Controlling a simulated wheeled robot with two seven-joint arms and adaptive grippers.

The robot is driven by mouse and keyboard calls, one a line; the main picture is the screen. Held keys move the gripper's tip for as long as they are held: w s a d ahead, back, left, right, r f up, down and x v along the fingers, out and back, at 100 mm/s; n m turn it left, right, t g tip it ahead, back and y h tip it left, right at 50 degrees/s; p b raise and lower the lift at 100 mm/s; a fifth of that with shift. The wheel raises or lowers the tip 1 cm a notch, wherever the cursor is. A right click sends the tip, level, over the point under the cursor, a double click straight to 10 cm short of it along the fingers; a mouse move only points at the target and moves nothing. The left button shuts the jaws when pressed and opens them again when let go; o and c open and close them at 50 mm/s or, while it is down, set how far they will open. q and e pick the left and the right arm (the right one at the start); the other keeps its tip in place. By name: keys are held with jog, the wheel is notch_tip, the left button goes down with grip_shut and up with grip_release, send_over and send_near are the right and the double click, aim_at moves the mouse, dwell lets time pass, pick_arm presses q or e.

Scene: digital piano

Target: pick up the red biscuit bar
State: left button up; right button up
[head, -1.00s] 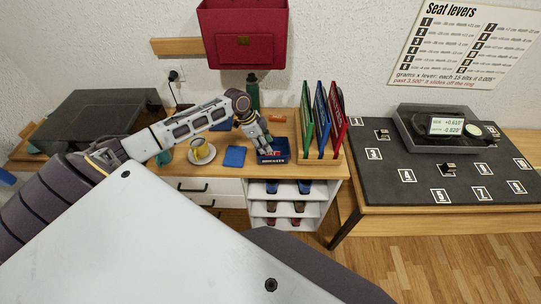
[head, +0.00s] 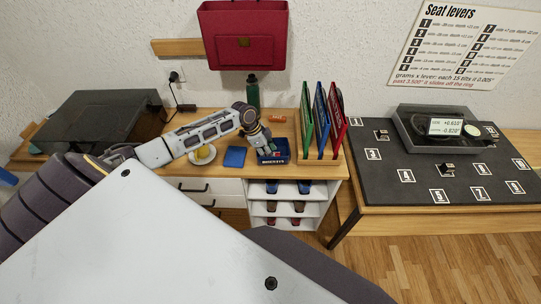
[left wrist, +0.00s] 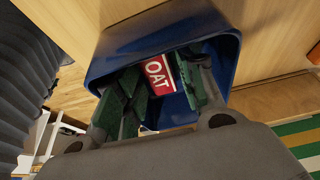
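The blue box labelled BISCUITS (head: 271,161) stands on the wooden counter, and it also shows in the left wrist view (left wrist: 222,48). Whether the pads touch the bar is hard to tell. In the head view the left gripper (head: 266,148) is over the box and hides most of its inside. My right gripper is not in view.
A blue cloth-like square (head: 235,157) and a yellow cup (head: 202,154) on a saucer are left of the box. Upright green, blue and red folders (head: 321,122) stand close on its right. A dark green bottle (head: 253,92) and an orange block (head: 277,119) are behind.

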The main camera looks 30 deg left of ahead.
pick_arm(q)
jog(key=shift+d+f, duration=0.1)
jog(key=shift+f, duration=0.2)
jog(key=c, duration=0.6)
jog(key=shift+r+b, duration=0.4)
jog(key=shift+r, duration=4.65)
